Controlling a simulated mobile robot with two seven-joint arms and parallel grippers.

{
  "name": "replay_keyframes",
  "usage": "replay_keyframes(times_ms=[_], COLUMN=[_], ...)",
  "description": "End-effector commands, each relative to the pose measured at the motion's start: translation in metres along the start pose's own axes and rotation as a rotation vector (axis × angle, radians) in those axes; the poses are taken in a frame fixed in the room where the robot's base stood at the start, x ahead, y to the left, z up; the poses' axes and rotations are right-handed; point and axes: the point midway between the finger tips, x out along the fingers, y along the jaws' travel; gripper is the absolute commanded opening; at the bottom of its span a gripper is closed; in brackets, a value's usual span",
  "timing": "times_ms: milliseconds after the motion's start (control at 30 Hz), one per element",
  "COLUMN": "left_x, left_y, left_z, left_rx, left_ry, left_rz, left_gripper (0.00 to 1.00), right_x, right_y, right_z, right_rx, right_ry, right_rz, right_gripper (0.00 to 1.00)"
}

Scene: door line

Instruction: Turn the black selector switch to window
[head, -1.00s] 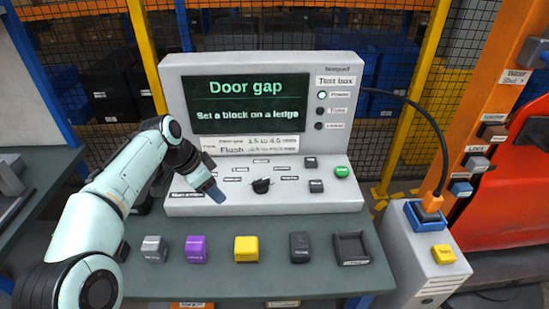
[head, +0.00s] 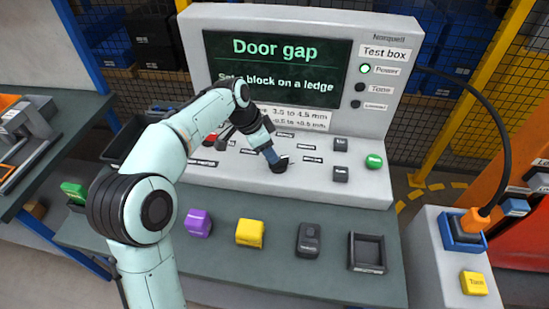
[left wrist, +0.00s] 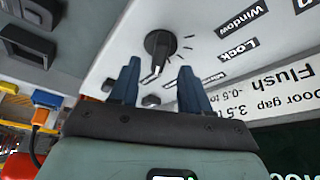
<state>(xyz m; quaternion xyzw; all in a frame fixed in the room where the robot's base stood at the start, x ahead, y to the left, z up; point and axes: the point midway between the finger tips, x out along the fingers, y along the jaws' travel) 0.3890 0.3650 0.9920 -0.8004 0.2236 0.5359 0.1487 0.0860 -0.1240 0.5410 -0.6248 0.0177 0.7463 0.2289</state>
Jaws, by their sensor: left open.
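The black selector switch (head: 281,166) is on the sloped front panel of the grey test box (head: 365,189). In the left wrist view the switch (left wrist: 158,44) is a round black knob with a handle, and it shows beyond and between my fingertips. Labels Window (left wrist: 241,18) and Lock (left wrist: 238,50) are printed beside it. Which label the handle points at I cannot tell. My left gripper (head: 275,160) is open, its blue fingers over the switch and partly covering it in the head view. Whether they touch it is unclear. My right gripper is in neither view.
A green button (head: 374,161) and black buttons (head: 340,174) sit right of the switch. On the bench stand a purple block (head: 198,223), a yellow block (head: 249,233), a dark device (head: 308,239) and a black tray (head: 367,268). The screen (head: 275,70) reads "Door gap".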

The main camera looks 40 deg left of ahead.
Motion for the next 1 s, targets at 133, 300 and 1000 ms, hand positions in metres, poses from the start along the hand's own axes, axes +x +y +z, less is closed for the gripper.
replay_keyframes(times_ms=[133,300,1000], left_x=[0.026,0.041,0.044], left_y=[0.0,0.0,0.0], left_z=[0.0,0.0,0.0], left_rx=[0.001,0.001,-0.002], left_ry=[-0.002,0.0,0.001], left_rz=[0.002,-0.001,-0.003], left_gripper=[0.47,0.47,0.0], right_x=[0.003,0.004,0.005], right_y=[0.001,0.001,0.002], right_z=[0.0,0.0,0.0], right_rx=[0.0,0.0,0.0], right_ry=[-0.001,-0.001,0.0], right_rz=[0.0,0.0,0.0], right_gripper=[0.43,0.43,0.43])
